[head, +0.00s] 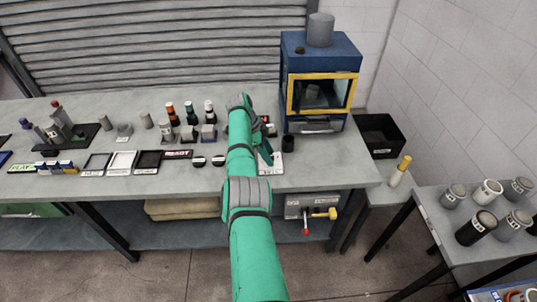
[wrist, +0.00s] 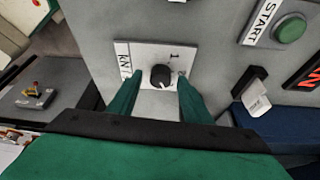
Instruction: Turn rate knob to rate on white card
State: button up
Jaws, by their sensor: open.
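A black round knob (wrist: 161,76) sits on a white plate (wrist: 190,52) in the wrist view. The plate bears a "1" above the knob and partly hidden lettering at left. My gripper (wrist: 160,78) is open, with one green finger on each side of the knob; I cannot tell whether they touch it. A small white card (wrist: 257,104) stands by a black holder at right; its writing is unreadable. In the head view my gripper (head: 266,155) is over the bench beside a white plate (head: 277,168), and the knob is hidden.
A green button (wrist: 290,29) with a START label is at upper right in the wrist view. A blue cabinet (head: 320,55) with a yellow-framed window stands behind my gripper. Several bottles and blocks stand left on the grey bench (head: 205,180). A black bin (head: 379,130) is at right.

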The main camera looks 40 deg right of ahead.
jog(key=v, duration=1)
jog(key=shift+r, duration=0.35)
jog(key=shift+a, duration=0.1)
